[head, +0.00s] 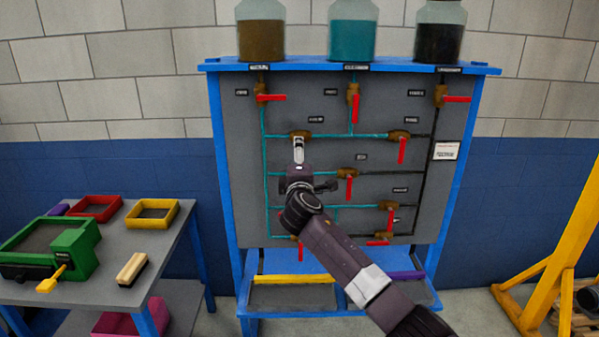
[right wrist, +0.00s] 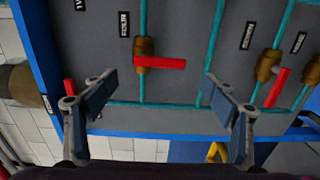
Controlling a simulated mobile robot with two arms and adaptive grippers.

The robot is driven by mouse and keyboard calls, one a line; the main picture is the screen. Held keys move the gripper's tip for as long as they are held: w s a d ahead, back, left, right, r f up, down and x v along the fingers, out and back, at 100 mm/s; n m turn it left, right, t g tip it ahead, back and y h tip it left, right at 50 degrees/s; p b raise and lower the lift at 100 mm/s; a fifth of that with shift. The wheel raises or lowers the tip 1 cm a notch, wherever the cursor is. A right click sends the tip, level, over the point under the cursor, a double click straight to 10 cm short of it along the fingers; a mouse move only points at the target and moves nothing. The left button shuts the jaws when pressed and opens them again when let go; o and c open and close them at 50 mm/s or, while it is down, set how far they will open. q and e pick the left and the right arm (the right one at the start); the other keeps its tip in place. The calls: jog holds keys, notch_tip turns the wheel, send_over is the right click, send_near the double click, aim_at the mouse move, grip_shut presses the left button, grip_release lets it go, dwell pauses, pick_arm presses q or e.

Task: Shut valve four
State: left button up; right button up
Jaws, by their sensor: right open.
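Valve four, a brown valve body with its label, shows in the right wrist view (right wrist: 145,48), where the picture is turned sideways. Its red handle (right wrist: 162,63) lies across its teal pipe. In the head view the valve body (head: 299,135) is at the upper left of the grey panel (head: 236,170), and its handle is hidden behind my gripper. My right gripper (head: 298,150) is in front of the panel just below that valve body. In the wrist view its fingers (right wrist: 162,92) are wide apart with nothing between them. My left gripper is not in view.
Other red-handled valves surround it; one red handle (right wrist: 68,87) shows beside my left-hand finger. Jars (head: 352,30) stand on the blue top shelf. A side table (head: 165,240) with trays and a green box (head: 75,250) is at left, a yellow frame (head: 560,265) at right.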

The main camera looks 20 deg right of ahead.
jog(key=v, duration=0.6)
jog(key=shift+s, duration=0.2)
jog(key=s+f+m+g+y+b, duration=0.1)
jog(key=s+f+m+g, duration=0.3)
jog(key=f, duration=1.7)
jog(key=s+f+n+g+y, duration=0.1)
jog(key=s+f+g+y, duration=0.3)
jog(key=f, duration=1.7)
jog(key=s+d+f+m+g+h, duration=0.1)
jog(key=s+f+m+g, duration=0.15)
jog(key=s+f, duration=1.65)
jog(key=s+f+m+g, duration=0.2)
jog(key=s+f, duration=0.4)
jog(key=s, duration=0.8)
jog(key=s+f+m+g+b, duration=0.1)
jog(key=s+f, duration=0.6)
jog(key=s, duration=0.8)
jog(key=s+f+m+g+y, duration=0.1)
jog(key=s+f+m+g, duration=0.2)
jog(key=s+f, duration=0.4)
jog(key=s+m, duration=0.1)
jog(key=s, duration=0.6)
jog(key=shift+s+a+f+b, duration=0.2)
jog(key=shift+s+a+b, duration=0.15)
jog(key=shift+b, duration=0.05)
